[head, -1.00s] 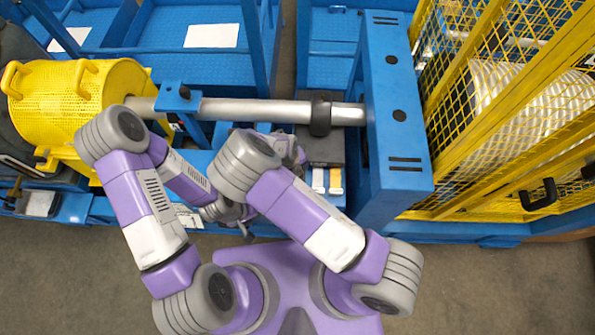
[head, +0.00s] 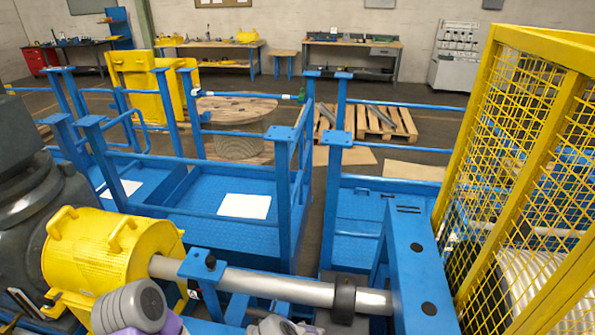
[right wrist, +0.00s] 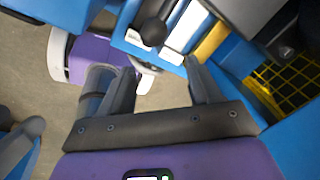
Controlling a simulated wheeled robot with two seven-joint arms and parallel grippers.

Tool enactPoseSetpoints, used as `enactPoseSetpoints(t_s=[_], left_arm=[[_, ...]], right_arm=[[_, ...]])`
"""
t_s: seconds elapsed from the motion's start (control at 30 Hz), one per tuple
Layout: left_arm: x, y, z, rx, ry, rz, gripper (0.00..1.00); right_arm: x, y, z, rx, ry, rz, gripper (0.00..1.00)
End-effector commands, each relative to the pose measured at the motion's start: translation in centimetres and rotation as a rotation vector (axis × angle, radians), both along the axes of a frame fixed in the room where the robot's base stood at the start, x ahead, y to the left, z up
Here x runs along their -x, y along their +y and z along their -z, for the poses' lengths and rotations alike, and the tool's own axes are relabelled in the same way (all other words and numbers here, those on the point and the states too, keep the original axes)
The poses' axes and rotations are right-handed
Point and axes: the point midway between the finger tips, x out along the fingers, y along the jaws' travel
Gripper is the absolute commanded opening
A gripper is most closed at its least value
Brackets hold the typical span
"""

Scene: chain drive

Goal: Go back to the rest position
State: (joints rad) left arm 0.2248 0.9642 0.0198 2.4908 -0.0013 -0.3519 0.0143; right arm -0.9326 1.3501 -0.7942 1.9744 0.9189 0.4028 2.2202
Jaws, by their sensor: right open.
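My right gripper (right wrist: 160,66) shows in the right wrist view with its two dark fingers apart and nothing between them. In the head view only grey and purple parts of my arms show along the bottom edge, so neither gripper is seen there. My left gripper cannot be made out in either view.
A grey shaft (head: 250,283) with a black collar (head: 343,300) runs from the yellow guard (head: 85,258) to the blue frame (head: 420,270). A yellow mesh cage (head: 535,150) stands at the right. Blue railed platforms (head: 195,232) lie behind; benches (head: 350,50) line the far wall.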

Motion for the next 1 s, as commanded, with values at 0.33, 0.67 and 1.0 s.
enactPoseSetpoints(t_s=[0.33,0.67,1.0], left_arm=[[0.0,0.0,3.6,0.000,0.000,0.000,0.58],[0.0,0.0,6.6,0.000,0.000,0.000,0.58],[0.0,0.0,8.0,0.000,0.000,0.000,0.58]], right_arm=[[9.1,-6.0,7.9,-0.159,0.296,-0.848,0.62],[13.1,-4.6,10.2,-0.345,0.115,-1.769,0.62],[12.6,-2.8,9.1,-0.214,-0.193,-2.314,0.62]])
